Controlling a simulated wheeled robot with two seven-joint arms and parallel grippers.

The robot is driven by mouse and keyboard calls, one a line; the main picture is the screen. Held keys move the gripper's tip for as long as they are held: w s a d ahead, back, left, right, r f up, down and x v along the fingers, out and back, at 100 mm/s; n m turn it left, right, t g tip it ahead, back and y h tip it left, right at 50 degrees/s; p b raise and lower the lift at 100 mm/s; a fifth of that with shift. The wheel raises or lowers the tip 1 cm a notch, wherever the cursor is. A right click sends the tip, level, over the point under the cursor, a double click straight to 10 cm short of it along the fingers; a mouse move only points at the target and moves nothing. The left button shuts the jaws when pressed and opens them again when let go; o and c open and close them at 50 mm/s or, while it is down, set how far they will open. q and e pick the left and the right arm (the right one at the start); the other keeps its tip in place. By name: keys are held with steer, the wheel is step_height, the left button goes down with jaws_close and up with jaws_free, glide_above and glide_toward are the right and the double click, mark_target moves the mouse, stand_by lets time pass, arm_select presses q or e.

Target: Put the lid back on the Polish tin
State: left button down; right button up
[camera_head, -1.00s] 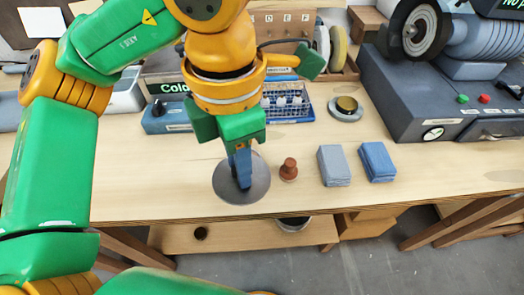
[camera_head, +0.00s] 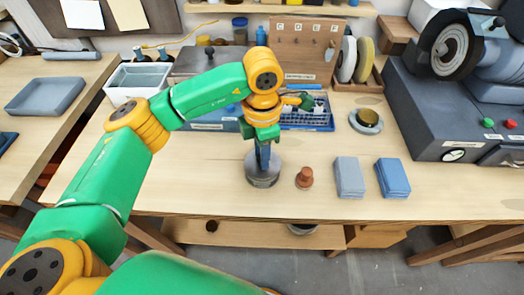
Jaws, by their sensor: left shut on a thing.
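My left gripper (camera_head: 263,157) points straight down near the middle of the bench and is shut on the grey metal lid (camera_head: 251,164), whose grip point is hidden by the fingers. Under it is the grey round polish tin (camera_head: 262,182), upright on the wooden bench. The lid is at the tin's top, roughly centred over it. I cannot tell whether it is fully seated or slightly above the rim. My right gripper is not in view.
A reddish-brown knobbed piece (camera_head: 304,178) stands just right of the tin. Farther right lie a grey-blue block (camera_head: 349,177) and a blue block (camera_head: 393,178). A brass-topped round dish (camera_head: 366,121) and a blue rack (camera_head: 306,112) stand behind. Bare bench lies left of the tin.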

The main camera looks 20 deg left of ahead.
arm_select(q)
steer(key=shift+f+b, duration=0.4)
steer(key=shift+f, duration=0.1)
steer(key=c, duration=0.7)
jaws_free()
steer(key=shift+o, duration=0.2)
steer(key=shift+r+p, duration=0.95)
steer(key=shift+p, duration=0.05)
step_height(320, 180, up, 4)
steer(key=shift+w+f+b, duration=0.1)
steer(key=shift+f+b, duration=0.15)
steer(key=shift+b, duration=0.6)
step_height(320, 180, up, 8)
steer(key=p, duration=0.1)
steer(key=shift+f, duration=0.15)
